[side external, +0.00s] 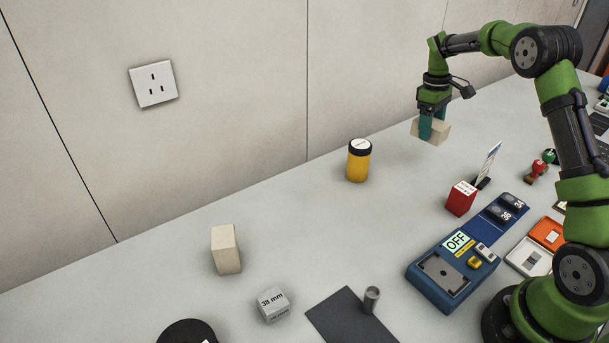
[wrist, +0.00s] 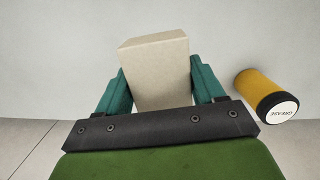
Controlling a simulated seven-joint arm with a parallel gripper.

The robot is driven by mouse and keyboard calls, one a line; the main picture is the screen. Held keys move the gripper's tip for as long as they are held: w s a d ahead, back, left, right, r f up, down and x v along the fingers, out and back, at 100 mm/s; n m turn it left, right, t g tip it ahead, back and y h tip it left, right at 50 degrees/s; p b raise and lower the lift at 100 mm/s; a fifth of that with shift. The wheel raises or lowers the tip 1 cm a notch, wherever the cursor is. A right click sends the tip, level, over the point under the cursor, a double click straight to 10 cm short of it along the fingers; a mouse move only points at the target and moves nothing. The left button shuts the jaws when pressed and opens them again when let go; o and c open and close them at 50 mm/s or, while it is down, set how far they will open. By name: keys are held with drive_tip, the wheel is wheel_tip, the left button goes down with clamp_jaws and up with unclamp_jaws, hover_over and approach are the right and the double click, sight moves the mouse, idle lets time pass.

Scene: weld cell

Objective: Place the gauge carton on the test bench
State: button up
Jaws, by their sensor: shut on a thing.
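My gripper (side external: 432,124) is shut on a plain beige carton (side external: 443,131) at the far part of the table. In the wrist view the carton (wrist: 155,72) sits between the two teal fingers of my gripper (wrist: 157,82). I cannot tell its height over the table. A similar beige block (side external: 226,250) stands upright on the table at left. No wording shows which one is the gauge carton. A blue unit (side external: 453,275) with an OFF sign and a grey recessed plate stands at the right front; it may be the test bench.
A yellow grease jar (side external: 358,163) stands left of my gripper. A grey 38 mm block (side external: 273,305) and dark mat (side external: 345,318) lie in front. The table's middle is clear.

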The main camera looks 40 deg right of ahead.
drive_tip(key=shift+w+d+r+n, duration=0.15)
drive_tip(key=shift+w+d+n, duration=0.25)
drive_tip(key=shift+d+n, duration=0.1)
drive_tip(key=shift+w+d+r+n, duration=0.15)
drive_tip(key=shift+w+r+n, duration=0.05)
drive_tip(key=shift+n, duration=0.1)
drive_tip(key=shift+r+n, duration=0.1)
drive_tip(key=shift+n, duration=0.4)
approach(422, 162)
drive_tip(key=f, duration=0.5)
drive_tip(key=shift+s+f, duration=0.1)
drive_tip(key=shift+s, duration=0.2)
drive_tip(key=shift+f, duration=0.4)
drive_tip(key=o, duration=1.3)
drive_tip(key=shift+c, duration=0.2)
